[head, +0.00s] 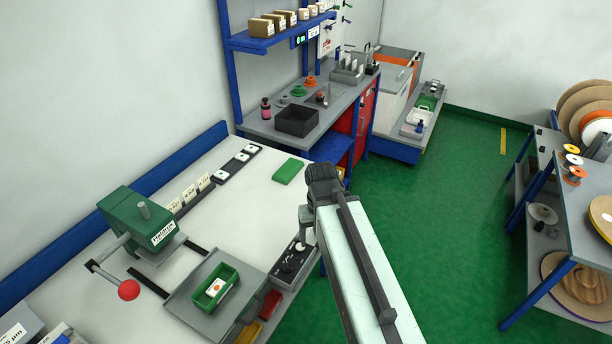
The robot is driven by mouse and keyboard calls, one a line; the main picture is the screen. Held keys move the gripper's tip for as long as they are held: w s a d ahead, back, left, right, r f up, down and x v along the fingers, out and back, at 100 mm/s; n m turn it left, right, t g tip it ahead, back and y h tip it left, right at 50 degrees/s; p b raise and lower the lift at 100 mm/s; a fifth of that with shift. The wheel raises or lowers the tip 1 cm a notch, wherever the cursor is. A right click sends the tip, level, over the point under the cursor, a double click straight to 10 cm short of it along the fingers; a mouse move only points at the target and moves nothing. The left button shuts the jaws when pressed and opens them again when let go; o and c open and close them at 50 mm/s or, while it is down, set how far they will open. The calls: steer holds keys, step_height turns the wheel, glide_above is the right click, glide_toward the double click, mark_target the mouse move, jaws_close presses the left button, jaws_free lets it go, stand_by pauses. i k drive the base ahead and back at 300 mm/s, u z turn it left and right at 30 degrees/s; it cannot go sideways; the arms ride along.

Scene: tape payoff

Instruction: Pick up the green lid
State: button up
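The green lid (288,171) appears to be the flat green rectangular piece lying on the white worktop, near its far right edge. Nothing covers it in the head view. My arm reaches in from the bottom right, and my gripper (304,222) hangs at its far end, in front of and slightly right of the lid in the picture. The gripper appears apart from the lid. An open green box (227,274) with a white and orange item inside sits on a grey plate nearer the front.
A green press (137,220) with a red-knobbed lever (129,290) stands at left. A dark control box (291,260) sits near my gripper. A grey bench (330,117) with a black bin (297,120) stands behind. Worktop around the lid is mostly clear. Spool shelves (580,200) stand right.

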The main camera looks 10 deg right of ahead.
mark_target(288, 170)
steer(key=z, duration=0.05)
steer(key=k, duration=0.5)
steer(key=u, duration=4.4)
steer(key=k, duration=2.65)
steer(key=z, duration=1.25)
steer(key=i, duration=0.95)
steer(key=u, duration=0.05)
